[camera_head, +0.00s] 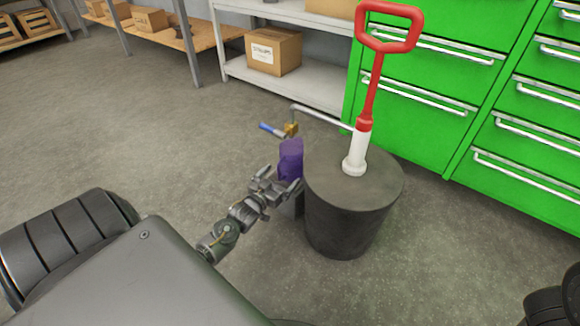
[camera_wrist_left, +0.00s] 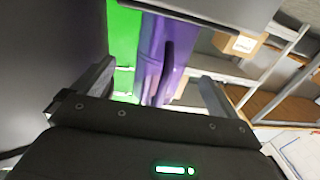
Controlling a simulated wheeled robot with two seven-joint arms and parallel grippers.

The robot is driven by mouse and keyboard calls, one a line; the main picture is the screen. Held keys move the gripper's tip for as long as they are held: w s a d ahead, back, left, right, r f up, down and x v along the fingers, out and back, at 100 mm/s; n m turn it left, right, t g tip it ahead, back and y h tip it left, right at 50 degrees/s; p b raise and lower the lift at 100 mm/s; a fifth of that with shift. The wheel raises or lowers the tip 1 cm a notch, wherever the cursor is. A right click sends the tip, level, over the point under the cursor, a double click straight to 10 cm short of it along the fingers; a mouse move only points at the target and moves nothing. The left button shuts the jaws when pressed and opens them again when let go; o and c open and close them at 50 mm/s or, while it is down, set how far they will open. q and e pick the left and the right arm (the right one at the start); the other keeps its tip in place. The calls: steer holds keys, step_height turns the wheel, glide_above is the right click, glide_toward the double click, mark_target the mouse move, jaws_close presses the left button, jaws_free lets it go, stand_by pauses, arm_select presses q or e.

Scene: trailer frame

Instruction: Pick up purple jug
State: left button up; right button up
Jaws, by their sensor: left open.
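The purple jug (camera_head: 291,152) stands upright beside the dark barrel, below a brass tap. My left gripper (camera_head: 277,183) is at the near side of the jug and hides part of its lower body. In the left wrist view, the purple jug (camera_wrist_left: 152,52) and its dark handle show between the two spread fingers (camera_wrist_left: 155,92) of my left gripper. The gripper is open, and I cannot tell whether either finger touches the jug. My right gripper is not in view.
The dark barrel (camera_head: 340,215) stands just right of the jug, with a red-handled pump (camera_head: 365,115) on top. The pump's pipe ends in a brass tap (camera_head: 291,129) with a blue lever. Green drawers (camera_head: 440,90) and a shelf (camera_head: 290,78) stand behind. The floor at left is clear.

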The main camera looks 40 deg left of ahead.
mark_target(285, 170)
arm_select(q)
steer(key=w+b, duration=0.3)
steer(key=shift+w+a+f, duration=0.25)
steer(key=shift+w+a, duration=0.05)
steer(key=shift+a, duration=0.1)
steer(key=shift+w+r, duration=0.1)
steer(key=shift+w, duration=0.25)
steer(key=shift+w+r, duration=0.1)
steer(key=shift+w, duration=0.1)
steer(key=shift+c, duration=0.5)
steer(key=c, duration=1)
